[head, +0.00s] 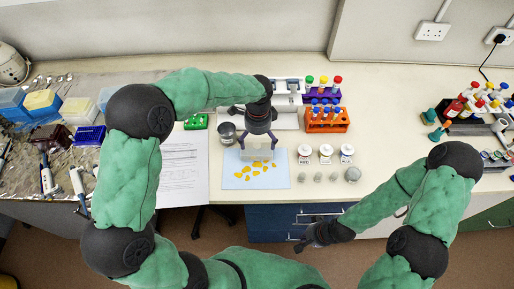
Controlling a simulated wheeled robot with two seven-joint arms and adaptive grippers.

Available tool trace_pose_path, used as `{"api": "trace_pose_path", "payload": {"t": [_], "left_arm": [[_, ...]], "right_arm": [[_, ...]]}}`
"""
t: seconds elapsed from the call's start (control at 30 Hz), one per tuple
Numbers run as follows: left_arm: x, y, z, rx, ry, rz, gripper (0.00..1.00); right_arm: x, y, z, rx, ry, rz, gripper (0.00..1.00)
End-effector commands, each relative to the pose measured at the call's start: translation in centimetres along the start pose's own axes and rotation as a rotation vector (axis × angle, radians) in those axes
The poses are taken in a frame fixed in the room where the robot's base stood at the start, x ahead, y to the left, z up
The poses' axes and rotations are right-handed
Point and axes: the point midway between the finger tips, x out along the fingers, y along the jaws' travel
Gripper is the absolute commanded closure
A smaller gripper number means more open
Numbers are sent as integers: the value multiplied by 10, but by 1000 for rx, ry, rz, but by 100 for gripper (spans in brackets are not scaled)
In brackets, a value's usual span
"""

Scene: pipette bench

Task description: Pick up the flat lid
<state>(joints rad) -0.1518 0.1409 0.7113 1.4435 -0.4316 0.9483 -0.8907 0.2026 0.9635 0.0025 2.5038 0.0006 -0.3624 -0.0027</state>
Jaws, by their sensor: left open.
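A clear, pale flat piece (257,155), which looks like the flat lid, is at the back of the light blue mat (231,181). Its outline is faint, and I cannot tell whether it lies flat or stands up. Loose yellow pieces (262,168) are scattered on the mat in front of it. My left gripper (258,145) points down with open fingers at the back edge of this clear piece. I cannot tell whether the fingers touch it. My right gripper (308,243) is low, in front of the bench edge, away from the mat; its fingers are too small to read.
A metal cup (227,133) stands close left of my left gripper. White-lidded jars (326,151) and small grey weights stand right of the mat. An orange tube rack (327,126) is behind them. Printed paper (185,165) lies to the left.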

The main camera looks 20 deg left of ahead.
Motion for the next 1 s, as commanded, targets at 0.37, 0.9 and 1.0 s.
{"api": "trace_pose_path", "payload": {"t": [0.37, 0.9, 1.0], "left_arm": [[35, 5, 3, -2, 0, 2, 0], [60, 5, 4, -2, 1, -1, 28], [61, 6, 4, -1, 1, 1, 36]], "right_arm": [[9, 3, -1, 0, 0, 0, 100], [13, 5, -1, 0, 0, 0, 100], [13, 5, -1, 0, 0, 0, 100]]}}
